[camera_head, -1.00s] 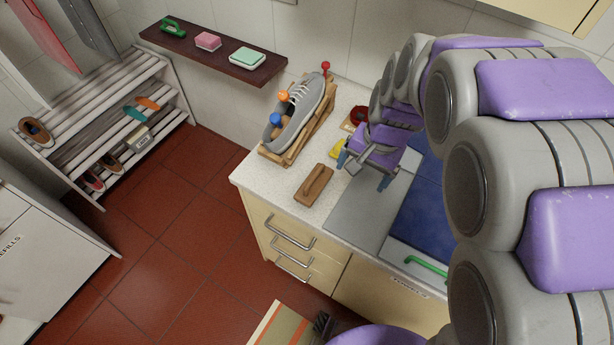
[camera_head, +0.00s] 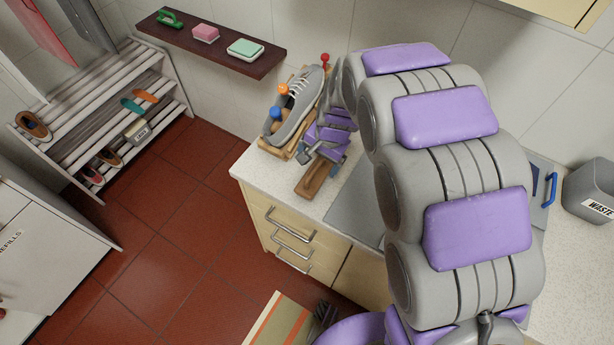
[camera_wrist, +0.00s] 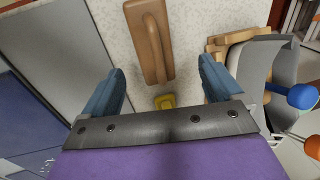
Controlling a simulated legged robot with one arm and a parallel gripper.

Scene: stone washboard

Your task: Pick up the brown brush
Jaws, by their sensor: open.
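The brown brush (camera_head: 312,182) lies on the pale speckled counter, in front of the grey shoe, partly covered by my gripper in the head view. In the wrist view the brush (camera_wrist: 150,40) has a raised handle along its top and lies just beyond the fingertips, centred a little left between them. My gripper (camera_head: 318,155) is above the brush's back end in the head view.
The grey shoe (camera_head: 297,115) on a wooden rack with coloured knobs stands close beside my gripper. In the wrist view the yellow item (camera_wrist: 165,101) lies between the fingers. A grey metal panel (camera_wrist: 60,45) lies left of the brush. A wall shelf (camera_head: 212,45) holds cleaning things.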

